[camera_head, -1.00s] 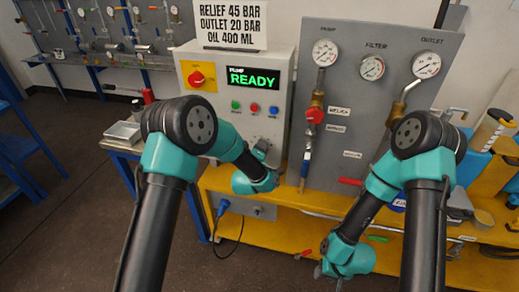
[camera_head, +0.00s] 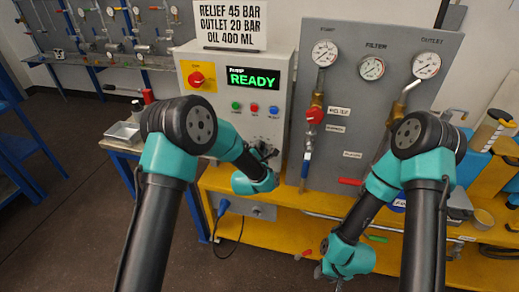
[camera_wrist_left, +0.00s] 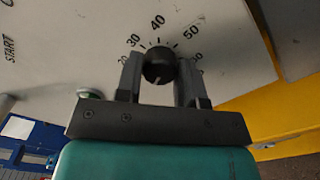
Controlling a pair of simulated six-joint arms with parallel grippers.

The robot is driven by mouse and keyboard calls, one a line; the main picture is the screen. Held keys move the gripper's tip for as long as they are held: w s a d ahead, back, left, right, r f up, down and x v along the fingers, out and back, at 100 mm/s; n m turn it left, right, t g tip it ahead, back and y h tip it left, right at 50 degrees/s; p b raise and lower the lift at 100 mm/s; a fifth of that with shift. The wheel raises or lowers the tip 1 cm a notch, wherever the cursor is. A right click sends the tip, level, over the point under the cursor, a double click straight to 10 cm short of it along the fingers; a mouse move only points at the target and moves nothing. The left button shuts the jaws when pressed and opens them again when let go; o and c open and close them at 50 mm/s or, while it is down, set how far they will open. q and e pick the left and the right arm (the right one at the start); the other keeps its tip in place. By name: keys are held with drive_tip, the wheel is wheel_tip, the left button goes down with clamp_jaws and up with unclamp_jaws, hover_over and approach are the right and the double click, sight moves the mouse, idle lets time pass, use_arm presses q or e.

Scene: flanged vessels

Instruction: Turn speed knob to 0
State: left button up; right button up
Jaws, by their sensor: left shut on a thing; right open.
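The speed knob (camera_wrist_left: 159,65) is small, round and black, with a pale pointer line on its lower side in the left wrist view. Around it is a printed scale whose marks 20, 30, 40 and 50 are readable. My left gripper (camera_wrist_left: 158,72) has one finger on each side of the knob and is shut on it. In the head view my left gripper (camera_head: 264,151) is at the lower part of the grey control box (camera_head: 220,125) and mostly hides the knob. My right gripper (camera_head: 322,270) is open, low in front of the yellow bench, partly hidden by its wrist.
The box has a red rotary switch (camera_head: 196,79), a green READY display (camera_head: 253,77) and several push buttons. To its right stands a gauge panel (camera_head: 345,110) with valves. The yellow bench (camera_head: 255,205) runs below. A blue plug (camera_head: 223,207) with a cable hangs under it.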

use_arm(q)
drive_tip(key=n, duration=0.4)
drive_tip(key=shift+n, duration=0.4)
drive_tip(key=o, duration=0.9)
drive_tip(key=v, duration=1.7)
drive_tip(key=shift+s+a, duration=0.1)
drive_tip(key=shift+s, duration=0.15)
